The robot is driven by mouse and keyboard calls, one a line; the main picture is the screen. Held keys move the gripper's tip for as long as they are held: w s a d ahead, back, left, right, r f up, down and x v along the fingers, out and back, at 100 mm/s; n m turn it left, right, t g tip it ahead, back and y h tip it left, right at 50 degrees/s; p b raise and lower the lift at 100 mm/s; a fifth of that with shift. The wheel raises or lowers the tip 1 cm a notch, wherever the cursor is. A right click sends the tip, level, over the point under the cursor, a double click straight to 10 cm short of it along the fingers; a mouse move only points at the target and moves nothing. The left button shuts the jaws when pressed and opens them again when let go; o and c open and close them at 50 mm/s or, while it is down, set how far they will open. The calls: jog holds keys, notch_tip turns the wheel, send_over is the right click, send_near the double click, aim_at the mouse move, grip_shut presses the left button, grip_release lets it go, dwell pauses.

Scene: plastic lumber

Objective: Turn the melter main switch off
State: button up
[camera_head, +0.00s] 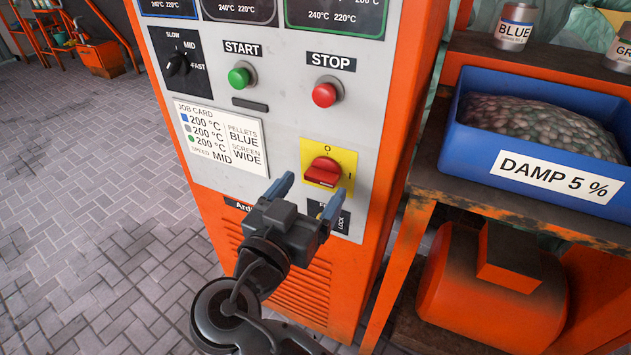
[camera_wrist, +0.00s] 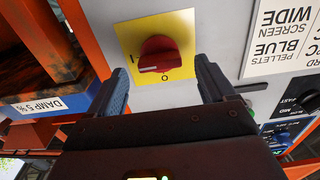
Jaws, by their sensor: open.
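The main switch is a red rotary knob (camera_head: 323,172) on a yellow plate (camera_head: 345,158) low on the grey machine panel. The plate has an O mark at the top and an I mark at the right. The knob's grip bar lies roughly sideways, towards the I mark. In the wrist view the knob (camera_wrist: 158,54) shows upside down, with O below it and I to its left. My gripper (camera_head: 308,196) is open and empty in front of and slightly below the switch. In the wrist view its fingers (camera_wrist: 161,72) stand either side of the knob, apart from it.
Above the switch are a green START button (camera_head: 242,75), a red STOP button (camera_head: 327,92) and a black speed knob (camera_head: 177,63). A job card (camera_head: 221,137) is to the left. A blue pellet bin (camera_head: 470,135) stands on a rack at the right. The paved floor at left is clear.

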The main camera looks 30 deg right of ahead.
aim_at(323, 175)
jog(key=shift+x, duration=1.35)
jog(key=shift+c, duration=0.4)
jog(key=c, duration=1)
